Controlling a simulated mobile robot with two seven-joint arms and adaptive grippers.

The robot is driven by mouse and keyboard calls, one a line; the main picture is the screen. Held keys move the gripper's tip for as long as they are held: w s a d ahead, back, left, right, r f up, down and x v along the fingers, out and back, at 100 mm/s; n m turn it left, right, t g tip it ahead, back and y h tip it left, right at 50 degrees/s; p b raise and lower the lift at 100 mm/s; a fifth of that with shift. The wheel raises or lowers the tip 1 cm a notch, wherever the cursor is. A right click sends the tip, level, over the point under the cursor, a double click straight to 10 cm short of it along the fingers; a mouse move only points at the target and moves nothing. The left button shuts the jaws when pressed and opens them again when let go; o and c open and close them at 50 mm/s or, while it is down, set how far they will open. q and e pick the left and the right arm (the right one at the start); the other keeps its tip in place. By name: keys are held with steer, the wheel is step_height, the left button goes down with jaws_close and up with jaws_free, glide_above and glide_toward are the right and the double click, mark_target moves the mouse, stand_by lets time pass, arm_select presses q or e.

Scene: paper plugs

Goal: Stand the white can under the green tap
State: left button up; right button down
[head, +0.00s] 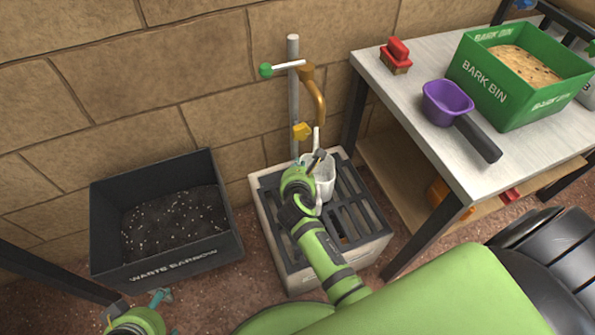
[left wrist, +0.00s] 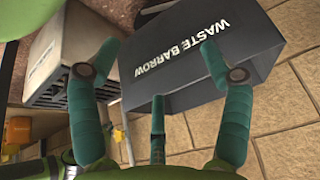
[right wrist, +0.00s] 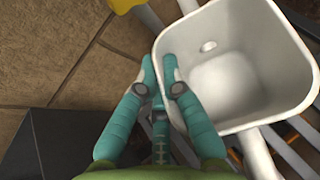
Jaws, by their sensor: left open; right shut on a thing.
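The white can (head: 325,178) is over the slatted grate (head: 358,205), roughly below the brass spout of the tap (head: 319,105), whose lever has a green knob (head: 265,70). My right gripper (head: 312,166) is shut on the can's left side. In the right wrist view the fingers (right wrist: 161,70) grip at the wall of the open, empty-looking can (right wrist: 225,85). I cannot tell whether the can's base touches the grate. My left gripper (head: 137,306) is open and empty near the waste barrow; its spread fingers show in the left wrist view (left wrist: 158,60).
The dark waste barrow (head: 165,262) stands left of the grate stand. A yellow piece (head: 302,131) is in front of the pole. The right-hand table (head: 420,125) holds a purple scoop (head: 447,103), a red-handled brush (head: 397,55) and a green bark bin (head: 490,90).

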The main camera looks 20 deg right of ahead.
arm_select(q)
steer(key=w+d+r+t+h+b, duration=0.2)
steer(key=w+d+r+t, duration=0.2)
steer(key=w+r+t, duration=0.3)
steer(key=w+r, duration=0.1)
steer(key=w, duration=0.2)
steer(key=shift+d+r+m+t, duration=0.25)
steer(key=shift+d+m+t, duration=0.05)
steer(key=shift+d+m, duration=0.1)
arm_select(e)
steer(key=shift+w+f, duration=0.25)
steer(key=shift+f, duration=0.35)
steer(key=shift+w+f, duration=0.2)
steer(key=shift+f, duration=0.4)
arm_select(q)
steer(key=shift+w, duration=0.1)
arm_select(e)
steer(key=shift+f, duration=0.1)
steer(key=c, duration=1.4)
jaws_free()
steer(key=shift+f, duration=0.1)
arm_select(q)
steer(key=shift+d+r, duration=0.1)
steer(key=shift+r, duration=0.1)
